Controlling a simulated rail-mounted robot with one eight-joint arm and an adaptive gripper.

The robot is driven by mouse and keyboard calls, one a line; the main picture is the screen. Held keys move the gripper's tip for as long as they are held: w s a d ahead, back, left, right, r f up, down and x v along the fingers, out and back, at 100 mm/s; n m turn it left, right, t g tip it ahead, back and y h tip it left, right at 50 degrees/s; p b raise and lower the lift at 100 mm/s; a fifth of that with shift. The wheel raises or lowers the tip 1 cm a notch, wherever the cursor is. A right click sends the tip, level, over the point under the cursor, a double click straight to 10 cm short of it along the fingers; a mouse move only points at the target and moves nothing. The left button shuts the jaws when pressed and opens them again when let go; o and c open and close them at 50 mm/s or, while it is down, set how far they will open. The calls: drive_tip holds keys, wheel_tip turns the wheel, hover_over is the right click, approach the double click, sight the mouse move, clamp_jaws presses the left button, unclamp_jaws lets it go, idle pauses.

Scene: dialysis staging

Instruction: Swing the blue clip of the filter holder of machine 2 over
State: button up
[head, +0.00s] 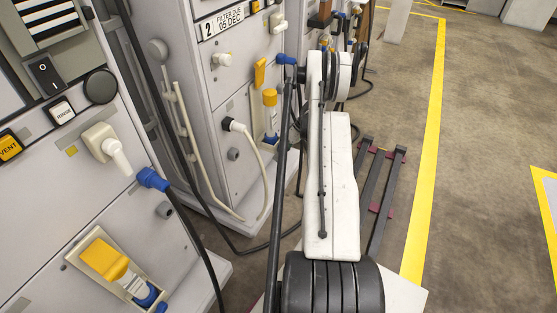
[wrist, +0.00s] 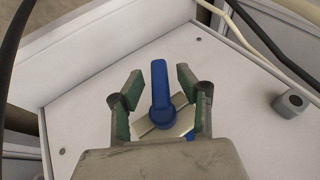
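In the wrist view, the blue clip (wrist: 160,98) is an upright lever with a round base, on a pale metal holder plate (wrist: 172,122) against a white panel. My gripper (wrist: 160,82) is open, its green-padded fingers on either side of the clip, with gaps visible. Nothing is gripped. My gripper's body hides the lower part of the holder. In the head view, machine 2 (head: 205,75) carries a filter holder with a yellow-capped filter (head: 270,97). My arm stretches past its right side, and my fingers cannot be made out there.
A grey knob (wrist: 290,103) sits on the panel right of the clip. Pale tubes and a dark cable cross the wrist view's top right. In the head view, machine 1 (head: 60,210) stands at the near left with hanging cables. Clear floor (head: 490,120) lies right of my arm.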

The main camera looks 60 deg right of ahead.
drive_tip(key=shift+w+a+f, duration=0.2)
drive_tip(key=shift+a+f, duration=0.15)
drive_tip(key=shift+f, duration=0.15)
clamp_jaws()
